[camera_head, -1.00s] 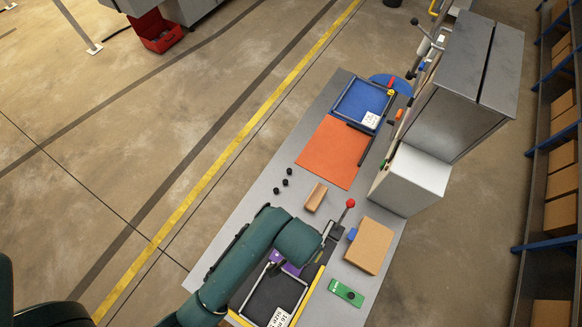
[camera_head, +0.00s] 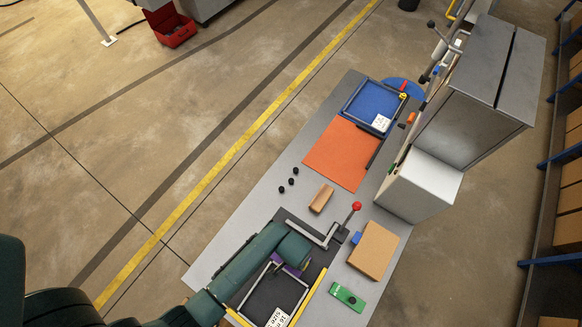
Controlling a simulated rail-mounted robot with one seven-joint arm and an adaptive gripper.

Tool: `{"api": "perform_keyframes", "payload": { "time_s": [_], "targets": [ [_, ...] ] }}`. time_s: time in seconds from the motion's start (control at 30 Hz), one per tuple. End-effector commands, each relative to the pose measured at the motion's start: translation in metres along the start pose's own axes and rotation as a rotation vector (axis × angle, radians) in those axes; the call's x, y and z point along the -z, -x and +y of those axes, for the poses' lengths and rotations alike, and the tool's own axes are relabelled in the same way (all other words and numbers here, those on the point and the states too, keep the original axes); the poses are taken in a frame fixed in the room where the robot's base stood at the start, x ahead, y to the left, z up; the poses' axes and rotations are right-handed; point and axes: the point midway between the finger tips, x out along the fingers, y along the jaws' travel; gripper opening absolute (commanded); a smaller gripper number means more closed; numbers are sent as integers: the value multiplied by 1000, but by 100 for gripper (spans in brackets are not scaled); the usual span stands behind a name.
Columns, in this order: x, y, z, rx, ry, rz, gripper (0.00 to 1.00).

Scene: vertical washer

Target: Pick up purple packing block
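A purple block (camera_head: 291,270) shows only in part at the top end of the black tray (camera_head: 251,306), beside and below my arm's end. A second sliver of purple shows just left of it. My green arm reaches in from the lower left, and its wrist hangs over the tray's top end. My gripper is hidden beneath the wrist, so its fingers and any contact with the block cannot be seen.
A lever with a red knob (camera_head: 357,206) stands right of my wrist. A cardboard box (camera_head: 374,250), a green item (camera_head: 347,297) and a brown block (camera_head: 321,198) sit around it. Farther up are an orange mat (camera_head: 353,152), a blue tray (camera_head: 372,103) and a grey cabinet (camera_head: 470,95).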

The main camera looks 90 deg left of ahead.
Motion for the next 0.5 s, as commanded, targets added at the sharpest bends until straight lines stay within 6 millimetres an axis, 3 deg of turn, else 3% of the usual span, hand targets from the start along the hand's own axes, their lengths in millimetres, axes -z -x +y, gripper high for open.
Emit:
{"api": "perform_keyframes", "payload": {
  "time_s": [0.3, 0.5],
  "targets": [
    [0, -9, 0, 0, -1, 1, 53],
    [0, -8, 0, 0, -1, 1, 15]
  ]
}}
